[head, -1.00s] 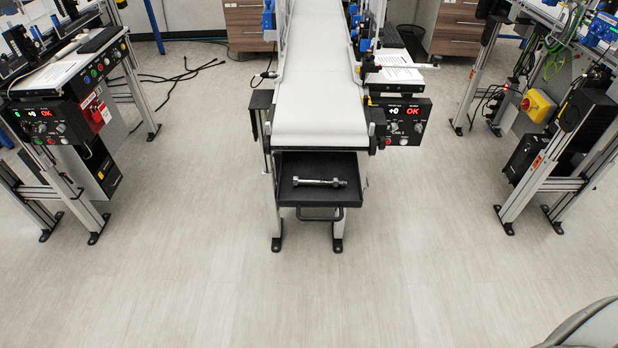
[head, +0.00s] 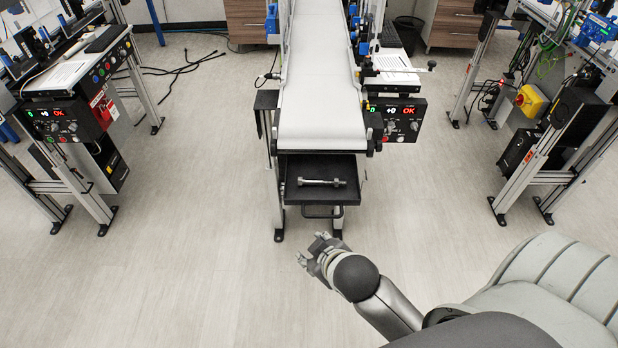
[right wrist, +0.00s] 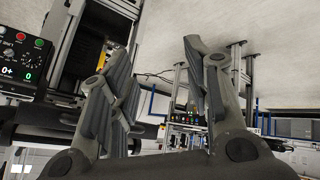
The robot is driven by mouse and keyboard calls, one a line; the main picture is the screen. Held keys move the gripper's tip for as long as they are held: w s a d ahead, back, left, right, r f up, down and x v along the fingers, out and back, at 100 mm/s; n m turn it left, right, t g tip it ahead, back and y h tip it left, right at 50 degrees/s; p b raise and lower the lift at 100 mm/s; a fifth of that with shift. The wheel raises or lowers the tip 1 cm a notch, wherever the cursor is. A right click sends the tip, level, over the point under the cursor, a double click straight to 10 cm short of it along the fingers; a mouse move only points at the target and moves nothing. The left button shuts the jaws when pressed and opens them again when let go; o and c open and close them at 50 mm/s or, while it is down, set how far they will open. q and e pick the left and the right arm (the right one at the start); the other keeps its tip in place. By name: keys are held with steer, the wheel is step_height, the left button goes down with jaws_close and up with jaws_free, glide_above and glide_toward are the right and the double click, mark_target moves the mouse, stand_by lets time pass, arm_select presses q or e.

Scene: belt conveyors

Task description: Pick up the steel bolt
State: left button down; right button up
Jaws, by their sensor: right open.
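The steel bolt (head: 321,183) lies on its side, roughly left to right, in the black tray (head: 350,196) at the near end of the middle conveyor. My right gripper (head: 310,247) is in front of the tray and below it in the head view, apart from the bolt. In the right wrist view its two fingers (right wrist: 160,75) are spread with nothing between them. The bolt cannot be made out in the right wrist view. My left gripper is not in view.
The white conveyor belt (head: 318,85) runs away behind the tray. A control box (head: 396,120) hangs at its right side. Other conveyor stands are at far left (head: 75,140) and right (head: 560,140). The floor (head: 180,260) in front is clear.

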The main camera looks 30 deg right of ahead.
steer(key=w+a+r+n+t+y, duration=0.25)
steer(key=w+r+n+t, duration=0.35)
steer(key=r, duration=0.6)
steer(key=w+a+r+n+t+y, duration=0.25)
steer(key=w+a+r+t, duration=0.2)
steer(key=w+r, duration=0.55)
steer(key=s+a+r+n+g+y, duration=0.2)
steer(key=a+r+n+g+y, duration=0.4)
steer(key=n, duration=0.7)
steer(key=s+a+r+n+g+y, duration=0.35)
steer(key=a+n+y, duration=0.5)
steer(key=n, duration=0.35)
steer(key=n+g+h+p, duration=0.2)
steer(key=n+g+h, duration=0.75)
steer(key=h, duration=0.95)
glide_above(322, 179)
steer(key=shift+n+y, duration=0.25)
steer(key=shift+n, duration=0.05)
steer(key=f, duration=1.9)
steer(key=shift+s+f, duration=0.15)
steer(key=shift+s, duration=0.2)
steer(key=f+p, duration=0.1)
steer(key=f, duration=0.2)
steer(key=f+p, duration=0.1)
steer(key=shift+w+f+p, duration=0.3)
steer(key=shift+f, duration=0.3)
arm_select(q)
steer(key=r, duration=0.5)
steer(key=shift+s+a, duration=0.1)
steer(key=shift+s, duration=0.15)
